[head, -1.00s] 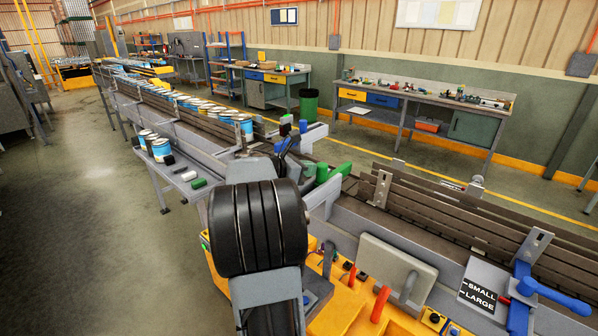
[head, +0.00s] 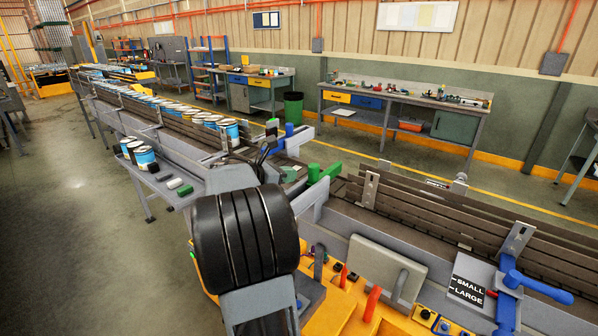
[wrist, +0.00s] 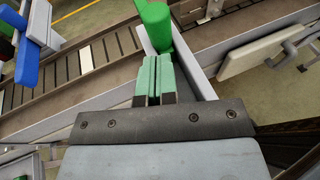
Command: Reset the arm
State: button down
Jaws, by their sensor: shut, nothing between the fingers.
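My gripper (wrist: 153,78) shows in the wrist view, its two green-padded fingers shut together with nothing between them. It is above the conveyor, close to a green cylindrical post (wrist: 157,25) that stands just beyond the fingertips; I cannot tell whether they touch. Green parts (head: 322,174) on the conveyor show just right of the arm.
A conveyor (head: 165,115) carries a row of cans. A side shelf (head: 165,180) holds several cans and small blocks. A SMALL/LARGE sign (head: 468,283) and a blue lever (head: 535,284) are at right. Workbenches (head: 405,100) and a green bin (head: 293,107) stand behind. Floor at left is clear.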

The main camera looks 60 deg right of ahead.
jog(key=b+v, duration=0.2)
jog(key=v, duration=0.7)
jog(key=w+a+f+m+t+y, duration=0.1)
jog(key=a+f+m+t+y, duration=0.45)
jog(key=a+f+m, duration=0.5)
jog(key=s+a+f+m+t+y, duration=0.1)
jog(key=a+t+y, duration=0.2)
jog(key=a, duration=0.8)
jog(key=s+a+f+m+t+y, duration=0.1)
jog(key=s+a+f+t+y, duration=0.1)
jog(key=a, duration=1)
jog(key=shift+s+t+y, duration=0.2)
jog(key=shift+t+y, duration=0.45)
jog(key=shift+y, duration=0.6)
